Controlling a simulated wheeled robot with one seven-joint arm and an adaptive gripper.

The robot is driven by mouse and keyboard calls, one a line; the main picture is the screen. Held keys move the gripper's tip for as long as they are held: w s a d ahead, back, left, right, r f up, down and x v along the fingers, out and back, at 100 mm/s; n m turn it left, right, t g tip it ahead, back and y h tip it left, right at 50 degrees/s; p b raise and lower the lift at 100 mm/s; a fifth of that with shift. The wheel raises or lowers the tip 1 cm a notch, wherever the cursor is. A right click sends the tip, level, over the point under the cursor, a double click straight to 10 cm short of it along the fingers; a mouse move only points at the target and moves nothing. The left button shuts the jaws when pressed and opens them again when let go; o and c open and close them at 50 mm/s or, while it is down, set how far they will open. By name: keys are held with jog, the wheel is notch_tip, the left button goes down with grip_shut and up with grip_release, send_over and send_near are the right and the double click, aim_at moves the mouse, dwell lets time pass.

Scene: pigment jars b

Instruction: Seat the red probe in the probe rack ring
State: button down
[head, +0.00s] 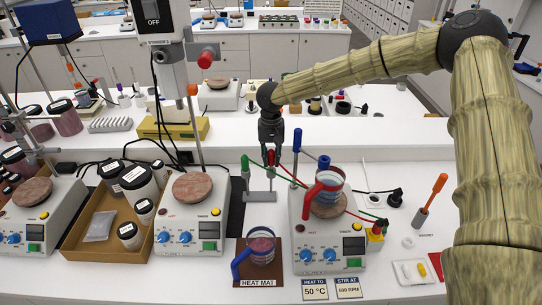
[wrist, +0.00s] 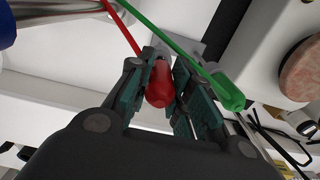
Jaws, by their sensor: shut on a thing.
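My gripper (head: 270,148) points down over the grey probe rack (head: 259,197) in the head view. It is shut on the red probe (head: 271,158), whose handle is between the fingers. In the wrist view the red handle (wrist: 161,84) sits between the two finger pads (wrist: 162,92). The probe's lower end and the rack ring under it are too small or hidden, so I cannot tell whether the probe is in the ring. The green probe (head: 245,164) stands at the rack's left; its handle also shows in the wrist view (wrist: 226,91).
Right of the rack, a beaker with a red handle (head: 324,186) stands on a hotplate (head: 327,241). A blue-handled beaker (head: 261,247) is on the heat mat (head: 273,276). Red and green leads run to a yellow box (head: 375,236). Another hotplate (head: 189,225) stands left.

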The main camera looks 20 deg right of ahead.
jog(key=shift+f, duration=1.1)
jog(key=c, duration=1.2)
grip_release()
jog(key=shift+r, duration=0.1)
notch_tip(320, 180, up, 12)
jog(key=shift+f, duration=0.1)
jog(key=shift+f+b, duration=0.1)
jog(key=shift+b, duration=0.25)
